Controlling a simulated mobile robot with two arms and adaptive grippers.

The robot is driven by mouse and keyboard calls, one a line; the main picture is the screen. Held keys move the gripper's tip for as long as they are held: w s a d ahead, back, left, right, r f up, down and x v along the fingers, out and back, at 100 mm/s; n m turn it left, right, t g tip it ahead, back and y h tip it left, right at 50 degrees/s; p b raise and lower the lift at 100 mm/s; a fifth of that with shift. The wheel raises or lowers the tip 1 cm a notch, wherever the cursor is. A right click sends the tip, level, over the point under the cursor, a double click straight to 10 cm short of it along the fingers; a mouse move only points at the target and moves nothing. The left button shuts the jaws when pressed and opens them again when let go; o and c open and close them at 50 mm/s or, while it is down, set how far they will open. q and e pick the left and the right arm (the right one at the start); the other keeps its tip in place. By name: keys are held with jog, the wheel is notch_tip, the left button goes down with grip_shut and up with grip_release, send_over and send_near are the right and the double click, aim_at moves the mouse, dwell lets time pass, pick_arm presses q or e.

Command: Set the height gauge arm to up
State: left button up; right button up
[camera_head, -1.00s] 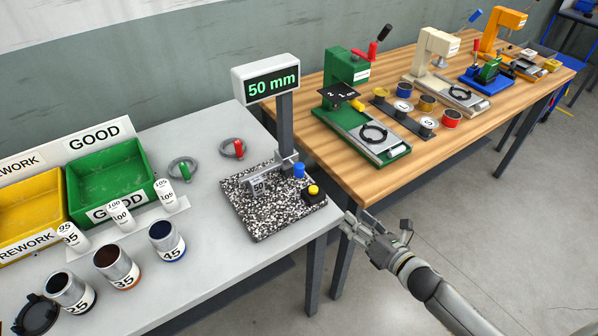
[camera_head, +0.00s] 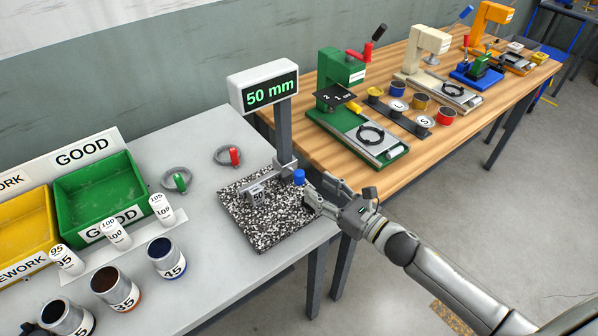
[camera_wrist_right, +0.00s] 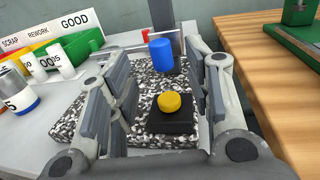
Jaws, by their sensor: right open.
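The height gauge has a display (camera_head: 269,89) reading 50 mm on a dark column (camera_head: 284,132). Its arm (camera_head: 262,188) sits low over the speckled base (camera_head: 262,228), with a blue knob (camera_head: 299,177) at its right end. My right gripper (camera_head: 316,190) is open and empty at the base's right edge, beside the blue knob. In the right wrist view, the blue knob (camera_wrist_right: 161,56) and a yellow button (camera_wrist_right: 170,102) on a black box (camera_wrist_right: 172,124) show between the spread fingers. The head view hides the button behind the gripper. My left gripper is out of view.
Left of the gauge are ring gauges with red (camera_head: 235,156) and green (camera_head: 180,182) handles, a green bin (camera_head: 100,190), a yellow bin (camera_head: 22,226) and several cans. A wooden bench (camera_head: 345,176) with presses stands right. Bare table top lies left of the base.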

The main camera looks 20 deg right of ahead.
aim_at(303, 177)
jog(key=p+x, duration=0.1)
jog(key=x, duration=0.5)
jog(key=shift+w+a, duration=0.1)
jog(key=shift+w, duration=0.1)
jog(key=shift+w+a+p, duration=0.35)
jog(key=shift+w+a, duration=0.05)
jog(key=shift+w, duration=0.25)
grip_shut()
